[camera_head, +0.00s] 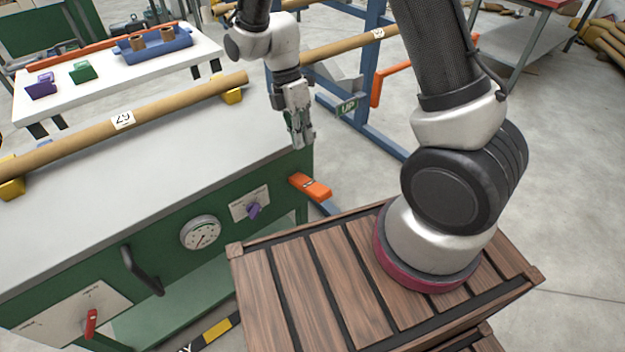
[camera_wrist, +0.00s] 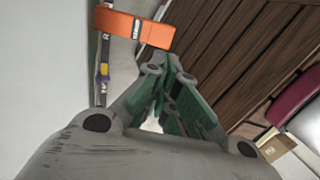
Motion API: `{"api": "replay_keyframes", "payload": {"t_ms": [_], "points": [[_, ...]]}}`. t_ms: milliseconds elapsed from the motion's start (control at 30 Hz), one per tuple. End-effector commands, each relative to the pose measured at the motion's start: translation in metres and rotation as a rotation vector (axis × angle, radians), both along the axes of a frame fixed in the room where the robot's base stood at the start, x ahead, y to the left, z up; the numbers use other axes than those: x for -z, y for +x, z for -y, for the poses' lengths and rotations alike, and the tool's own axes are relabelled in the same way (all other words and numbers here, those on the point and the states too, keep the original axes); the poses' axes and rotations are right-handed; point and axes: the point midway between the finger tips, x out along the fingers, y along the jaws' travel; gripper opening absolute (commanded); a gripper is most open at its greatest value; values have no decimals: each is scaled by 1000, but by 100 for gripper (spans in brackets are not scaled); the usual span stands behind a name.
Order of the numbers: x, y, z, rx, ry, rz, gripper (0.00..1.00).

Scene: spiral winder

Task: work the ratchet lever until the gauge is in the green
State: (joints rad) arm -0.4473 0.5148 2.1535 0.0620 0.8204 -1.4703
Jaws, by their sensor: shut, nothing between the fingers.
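An orange-handled lever (camera_head: 311,187) on a blue bar sticks out at the right end of the green machine, and its orange handle also shows in the wrist view (camera_wrist: 135,30). The round white gauge (camera_head: 201,233) is on the machine's green front; its needle and any green zone are too small to read surely. My gripper (camera_head: 303,143) is above the orange handle, apart from it, pointing down. Its fingers also show in the wrist view (camera_wrist: 166,68), shut and empty, with the handle just beyond the tips.
The front panel also carries a purple knob (camera_head: 254,210), a black handle (camera_head: 141,271) and a red switch (camera_head: 91,323). A cardboard tube (camera_head: 180,102) lies along the grey top.

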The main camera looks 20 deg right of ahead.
Motion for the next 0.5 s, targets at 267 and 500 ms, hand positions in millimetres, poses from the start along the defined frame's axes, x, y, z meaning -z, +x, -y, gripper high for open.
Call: {"api": "replay_keyframes", "payload": {"t_ms": [267, 500], "points": [[0, 0, 0, -19, 7, -2, 0], [9, -4, 1, -18, 5, -5, 0]]}}
